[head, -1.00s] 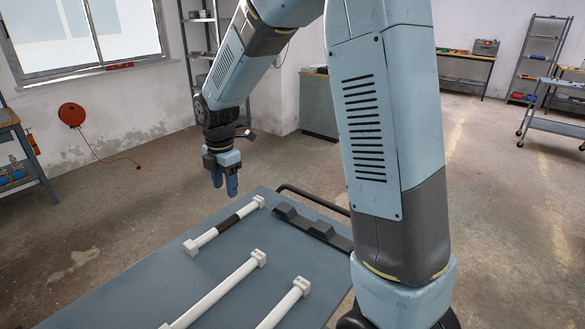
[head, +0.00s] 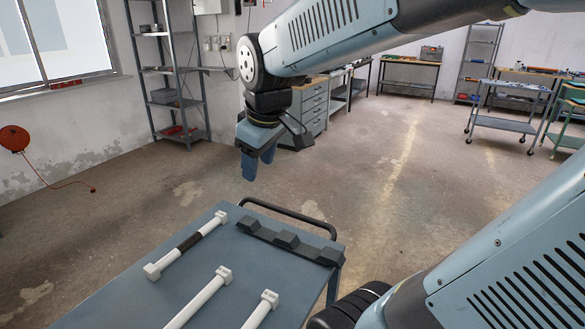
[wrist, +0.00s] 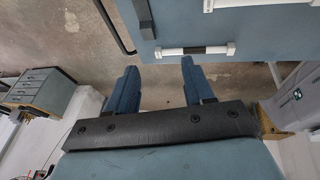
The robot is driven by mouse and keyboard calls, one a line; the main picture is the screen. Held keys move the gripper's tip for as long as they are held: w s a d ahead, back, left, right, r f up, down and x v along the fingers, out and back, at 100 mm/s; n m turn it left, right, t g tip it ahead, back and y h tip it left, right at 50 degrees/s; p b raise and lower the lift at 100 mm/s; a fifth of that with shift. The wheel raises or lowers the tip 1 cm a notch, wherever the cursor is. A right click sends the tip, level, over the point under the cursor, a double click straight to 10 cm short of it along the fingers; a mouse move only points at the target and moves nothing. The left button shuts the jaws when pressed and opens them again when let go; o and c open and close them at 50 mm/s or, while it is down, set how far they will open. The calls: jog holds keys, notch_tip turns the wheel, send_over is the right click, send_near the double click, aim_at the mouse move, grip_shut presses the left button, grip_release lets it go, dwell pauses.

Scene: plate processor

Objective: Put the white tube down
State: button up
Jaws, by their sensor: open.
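A white tube (head: 165,263) with a dark band around its middle lies flat on the blue-grey table top (head: 120,305), along its left side. Each end has a white block-like fitting. My gripper (head: 257,167) is open and empty, pointing down, above and past the table's far end, apart from the tube. In the wrist view my gripper's two blue fingers (wrist: 158,78) are spread with bare floor between them. The banded tube (wrist: 168,52) shows there just beyond the fingertips, near the table edge.
Two more white tubes (head: 200,299) (head: 261,311) lie to the right on the same table. A black notched rack (head: 289,241) lies along its far right side, beside a dark handle rail (head: 290,213). Open floor surrounds the table; shelves (head: 170,95) stand behind.

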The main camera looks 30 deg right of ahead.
jog(key=s+d+r+m+t, duration=0.1)
jog(key=s+d+m, duration=0.2)
jog(key=s+m, duration=0.3)
jog(key=shift+s+d+m, duration=0.2)
jog(key=shift+s+m, duration=0.1)
jog(key=shift+s, duration=0.6)
jog(key=shift+c, duration=0.3)
